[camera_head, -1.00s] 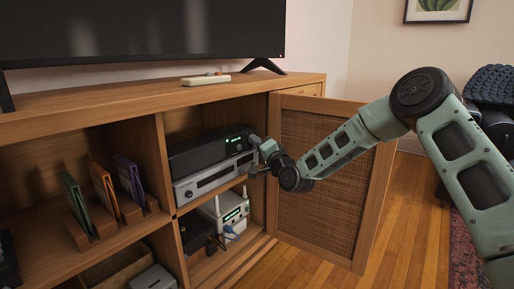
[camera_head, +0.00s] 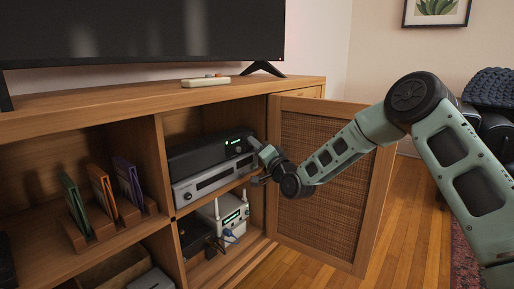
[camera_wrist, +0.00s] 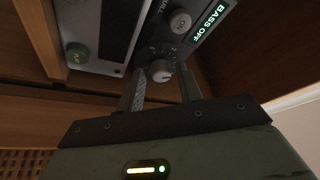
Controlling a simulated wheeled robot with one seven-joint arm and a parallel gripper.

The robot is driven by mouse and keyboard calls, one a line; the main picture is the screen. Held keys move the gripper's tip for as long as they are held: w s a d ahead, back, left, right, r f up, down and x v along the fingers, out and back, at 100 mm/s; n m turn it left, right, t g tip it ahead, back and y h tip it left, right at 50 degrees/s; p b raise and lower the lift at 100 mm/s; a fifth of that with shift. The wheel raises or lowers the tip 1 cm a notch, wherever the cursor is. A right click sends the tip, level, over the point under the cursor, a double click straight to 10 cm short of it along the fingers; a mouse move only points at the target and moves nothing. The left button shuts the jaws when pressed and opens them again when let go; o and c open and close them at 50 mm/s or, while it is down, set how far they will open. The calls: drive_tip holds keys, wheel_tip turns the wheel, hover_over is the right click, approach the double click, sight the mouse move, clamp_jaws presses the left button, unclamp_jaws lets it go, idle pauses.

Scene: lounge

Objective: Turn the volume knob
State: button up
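A dark audio unit (camera_head: 205,158) lies on a silver unit (camera_head: 205,186) in the cabinet's open upper right compartment. In the wrist view a small round grey knob (camera_wrist: 161,70) with scale marks around it sits on the dark front panel. A second knob (camera_wrist: 180,22) sits farther along, beside a lit "BASS OFF" display (camera_wrist: 211,20). My gripper (camera_wrist: 161,82) is open, its fingers spread on either side of the nearer knob; I cannot tell whether they touch it. In the head view my gripper (camera_head: 260,164) is at the right end of the units and partly hides their fronts.
The open woven door (camera_head: 325,180) stands right beside my arm. A white router (camera_head: 228,210) sits on the shelf below. The wooden cabinet top (camera_head: 150,100) bears a television (camera_head: 140,30) and a small remote (camera_head: 206,81).

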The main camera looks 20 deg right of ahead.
drive_tip(key=shift+o, duration=0.3)
drive_tip(key=p+v, duration=0.5)
drive_tip(key=v, duration=1.2)
drive_tip(key=shift+s, duration=0.25)
drive_tip(key=s+a+n+g+p, duration=0.1)
drive_tip(key=s+a+n+g, duration=0.45)
drive_tip(key=a, duration=0.25)
drive_tip(key=s+a+n+g+p, duration=0.2)
drive_tip(key=s+a+n+g, duration=0.2)
drive_tip(key=a+g, duration=0.25)
drive_tip(key=s+d+r+n+g+h+p, duration=0.1)
drive_tip(key=s+r+n+g+h, duration=0.25)
drive_tip(key=s, duration=1.05)
drive_tip(key=s+d+r+n+g+h, duration=0.15)
drive_tip(key=s+r+g, duration=0.25)
drive_tip(key=s, duration=1)
wheel_tip(320, 180, up, 38)
drive_tip(key=p, duration=3.8)
drive_tip(key=shift+a+h, duration=0.3)
drive_tip(key=shift+h, duration=0.1)
